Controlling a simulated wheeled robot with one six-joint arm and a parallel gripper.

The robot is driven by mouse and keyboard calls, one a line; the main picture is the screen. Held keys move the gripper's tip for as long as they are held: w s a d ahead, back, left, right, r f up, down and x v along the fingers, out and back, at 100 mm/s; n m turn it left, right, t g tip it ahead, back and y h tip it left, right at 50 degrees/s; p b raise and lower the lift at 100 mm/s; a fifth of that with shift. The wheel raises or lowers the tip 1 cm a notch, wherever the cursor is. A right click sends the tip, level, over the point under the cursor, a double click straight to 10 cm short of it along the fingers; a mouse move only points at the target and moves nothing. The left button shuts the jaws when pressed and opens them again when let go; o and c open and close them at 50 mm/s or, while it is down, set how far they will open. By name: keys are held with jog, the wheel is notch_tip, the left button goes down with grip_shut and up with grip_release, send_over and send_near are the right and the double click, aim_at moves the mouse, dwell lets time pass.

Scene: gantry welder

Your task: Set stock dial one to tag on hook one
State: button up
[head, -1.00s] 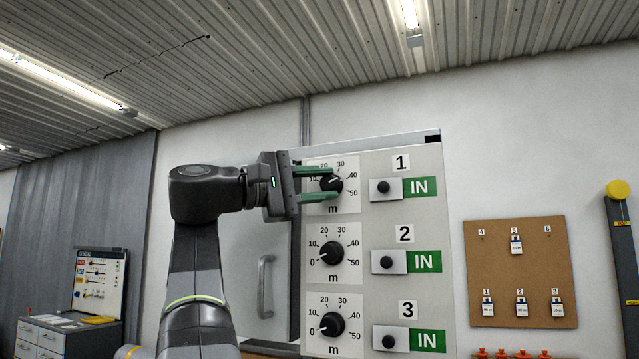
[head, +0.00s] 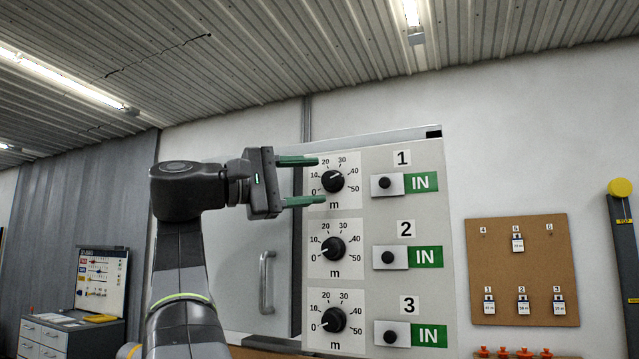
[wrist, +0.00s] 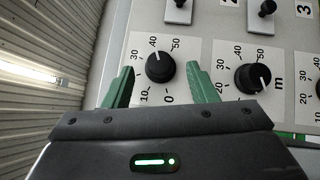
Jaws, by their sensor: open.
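Stock dial one (head: 332,181) is a black round knob on the top row of the grey panel, with a scale from 0 to 50 m. Its white mark points to the upper right, towards about 40; the same dial shows in the wrist view (wrist: 160,68). My gripper (head: 321,181) is open, its green fingers left of the knob, one above and one below its level, apart from it. The tag on hook one (head: 489,307) hangs at the lower left of the cork board (head: 557,235); its number is too small to read surely.
Dial two (head: 332,249) and dial three (head: 333,320) sit below, with marks towards the low end. Switches with green IN labels (head: 421,182) stand right of the dials. A cabinet door handle (head: 265,282) is left of the panel.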

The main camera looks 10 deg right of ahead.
aim_at(327, 179)
jog(key=b+v, duration=0.1)
jog(key=v, duration=1)
jog(key=shift+d, duration=0.1)
jog(key=p+x, duration=0.1)
jog(key=x, duration=1.2)
jog(key=shift+w+d+r+p, duration=0.1)
jog(key=shift+d+p, duration=0.3)
